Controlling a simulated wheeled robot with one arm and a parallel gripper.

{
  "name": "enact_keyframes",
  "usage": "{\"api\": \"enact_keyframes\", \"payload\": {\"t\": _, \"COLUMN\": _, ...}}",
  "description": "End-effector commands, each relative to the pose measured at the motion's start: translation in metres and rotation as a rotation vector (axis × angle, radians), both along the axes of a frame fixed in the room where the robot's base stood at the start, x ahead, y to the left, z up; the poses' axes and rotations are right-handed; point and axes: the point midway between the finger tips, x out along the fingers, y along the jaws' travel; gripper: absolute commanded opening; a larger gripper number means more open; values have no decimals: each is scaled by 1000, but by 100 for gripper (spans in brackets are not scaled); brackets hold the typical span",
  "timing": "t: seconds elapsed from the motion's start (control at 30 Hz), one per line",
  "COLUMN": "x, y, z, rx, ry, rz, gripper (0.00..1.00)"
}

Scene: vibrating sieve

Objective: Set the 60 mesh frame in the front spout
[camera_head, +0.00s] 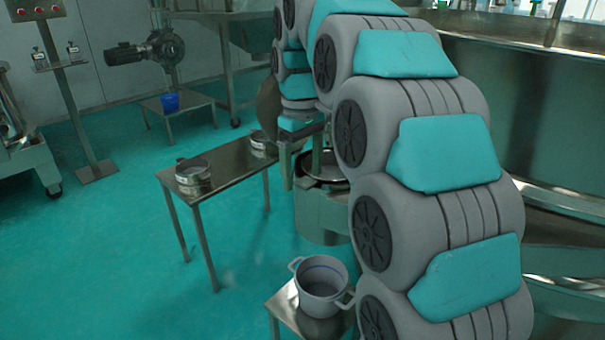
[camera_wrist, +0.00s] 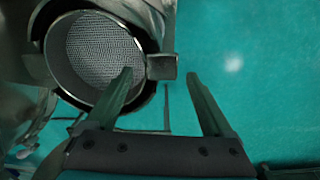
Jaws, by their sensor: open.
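In the wrist view a round metal frame with a mesh floor (camera_wrist: 103,48) sits inside a larger dark-rimmed round opening, which I take to be the spout (camera_wrist: 152,100). I cannot read a mesh number. A short grey handle tab (camera_wrist: 162,67) sticks out from the ring's right side. My gripper (camera_wrist: 159,73) is open, its fingertips apart on either side of the tab; I cannot tell whether they touch it. In the head view my gripper (camera_head: 287,165) is beside the round metal spout (camera_head: 322,215), partly hidden by my arm.
A steel table (camera_head: 225,165) to the left bears two more round frames, one near (camera_head: 193,177) and one far (camera_head: 260,145). A two-handled pot (camera_head: 322,285) stands on a low stand (camera_head: 290,312) below the spout.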

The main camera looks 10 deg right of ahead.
Motion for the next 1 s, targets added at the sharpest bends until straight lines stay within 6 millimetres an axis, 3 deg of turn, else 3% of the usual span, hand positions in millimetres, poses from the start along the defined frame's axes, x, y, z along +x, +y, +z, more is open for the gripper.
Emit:
{"api": "enact_keyframes", "payload": {"t": 0.5, "x": 0, "y": 0, "z": 64, "rx": -1, "ry": 0, "rz": -1, "gripper": 86}}
{"api": "enact_keyframes", "payload": {"t": 0.83, "x": -3, "y": 1, "z": 66, "rx": 1, "ry": 0, "rz": -3, "gripper": 86}}
{"api": "enact_keyframes", "payload": {"t": 1.0, "x": -23, "y": -3, "z": 58, "rx": 0, "ry": 15, "rz": -39, "gripper": 86}}
